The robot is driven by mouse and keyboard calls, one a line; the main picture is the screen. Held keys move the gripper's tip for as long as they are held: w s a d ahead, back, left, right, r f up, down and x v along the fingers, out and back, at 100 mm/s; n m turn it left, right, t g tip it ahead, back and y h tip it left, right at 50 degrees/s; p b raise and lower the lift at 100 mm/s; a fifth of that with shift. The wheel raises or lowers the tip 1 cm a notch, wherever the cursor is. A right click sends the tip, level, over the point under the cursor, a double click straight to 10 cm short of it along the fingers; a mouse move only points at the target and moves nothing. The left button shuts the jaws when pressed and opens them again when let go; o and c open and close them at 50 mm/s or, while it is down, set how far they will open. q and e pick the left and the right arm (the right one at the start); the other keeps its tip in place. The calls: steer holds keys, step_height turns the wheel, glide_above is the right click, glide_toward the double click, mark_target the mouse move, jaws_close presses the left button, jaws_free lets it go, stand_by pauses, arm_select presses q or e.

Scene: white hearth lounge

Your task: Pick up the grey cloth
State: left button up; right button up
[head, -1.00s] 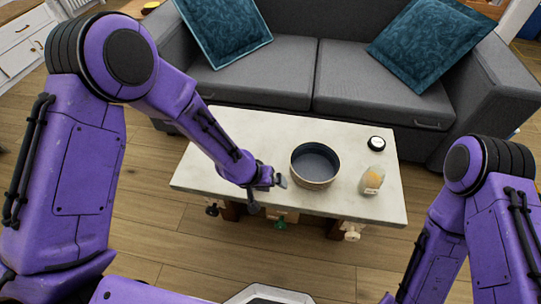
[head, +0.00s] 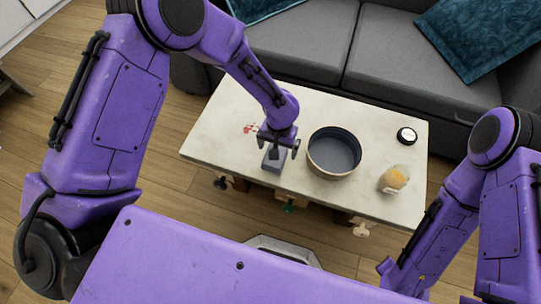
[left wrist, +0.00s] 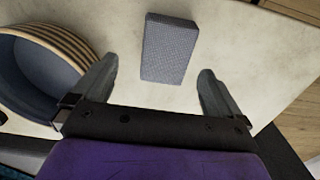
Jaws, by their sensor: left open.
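The grey cloth (head: 274,161) is a small folded-looking rectangular block lying on the pale coffee table (head: 215,125), near its front edge. My left gripper (head: 278,148) is over the table just above the cloth and partly covers it in the head view. In the left wrist view the cloth (left wrist: 168,48) lies ahead of my left gripper (left wrist: 158,70), between the lines of its two spread fingers. The fingers are open and empty. My right arm shows at the right of the head view, but its gripper does not.
A dark-lined round bowl (head: 334,153) stands close to the right of the left gripper. A jar with orange contents (head: 394,179) and a small black-and-white round item (head: 407,136) are farther right. A small red item (head: 249,128) lies left of the gripper. A grey sofa (head: 400,65) stands behind.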

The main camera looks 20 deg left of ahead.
arm_select(q)
steer(key=f, duration=0.2)
steer(key=f+b, duration=0.1)
steer(key=f, duration=0.2)
steer(key=shift+a+f, duration=0.35)
steer(key=shift+a, duration=0.05)
steer(key=c, duration=1)
steer(key=shift+o, duration=0.2)
steer(key=shift+r, duration=0.1)
steer(key=shift+r, duration=0.45)
steer(key=r, duration=0.2)
steer(key=r+p, duration=0.1)
steer(key=shift+s+r, duration=0.2)
steer(key=shift+s, duration=0.1)
steer(key=s+r, duration=0.2)
steer(key=s+r+p, duration=0.1)
steer(key=s+r, duration=0.1)
steer(key=r, duration=0.1)
steer(key=shift+d, duration=0.2)
steer(key=s+d+r+p, duration=0.1)
steer(key=s+r, duration=0.2)
steer(key=s, duration=0.6)
steer(key=shift+s+r+p, duration=0.25)
steer(key=shift+r+p, duration=0.05)
steer(key=shift+r, duration=0.05)
